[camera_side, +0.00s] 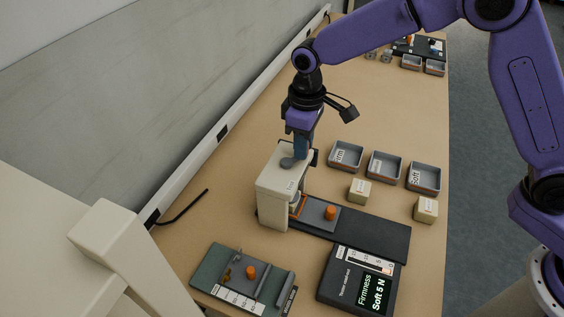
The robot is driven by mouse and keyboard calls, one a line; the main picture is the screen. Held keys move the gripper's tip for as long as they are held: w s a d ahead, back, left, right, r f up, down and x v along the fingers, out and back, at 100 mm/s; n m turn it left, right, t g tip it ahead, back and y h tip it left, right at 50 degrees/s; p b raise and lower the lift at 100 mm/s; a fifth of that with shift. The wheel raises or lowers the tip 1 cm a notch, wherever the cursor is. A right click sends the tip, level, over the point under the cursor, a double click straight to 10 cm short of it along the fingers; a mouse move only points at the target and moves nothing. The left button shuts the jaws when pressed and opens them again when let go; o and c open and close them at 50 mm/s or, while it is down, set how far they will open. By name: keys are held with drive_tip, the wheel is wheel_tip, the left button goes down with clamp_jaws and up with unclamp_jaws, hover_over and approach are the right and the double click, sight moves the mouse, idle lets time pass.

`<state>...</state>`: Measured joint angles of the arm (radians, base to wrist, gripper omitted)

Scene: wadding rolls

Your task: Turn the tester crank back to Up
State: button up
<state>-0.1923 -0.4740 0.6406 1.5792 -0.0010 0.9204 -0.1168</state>
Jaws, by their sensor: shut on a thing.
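The cream tester (275,197) stands upright at mid-table, at the left end of a dark base plate (377,237). A dark display box (332,284) in front reads "Firmness Soft 5 N". An orange knob (330,212) sits on a grey slide beside the tester.
Three grey bins (383,181) stand right of the tester, with two pale blocks (425,209) in front of them. A green-grey fixture (211,267) lies at front left. The wall side has a black cable (183,207).

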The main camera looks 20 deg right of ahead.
drive_tip(key=shift+a+r, duration=0.1)
drive_tip(key=shift+a, duration=0.05)
drive_tip(key=shift+w+a, duration=0.4)
drive_tip(key=shift+w, duration=0.2)
drive_tip(key=shift+w+a, duration=0.35)
drive_tip(key=shift+w, duration=0.2)
drive_tip(key=shift+w+a, duration=0.25)
drive_tip(key=shift+a, duration=0.4)
drive_tip(key=shift+w+a, duration=0.2)
drive_tip(key=shift+a, duration=0.4)
drive_tip(key=shift+s+a, duration=0.15)
drive_tip(key=shift+a, duration=0.4)
drive_tip(key=shift+s+a, duration=0.15)
drive_tip(key=shift+a, duration=0.4)
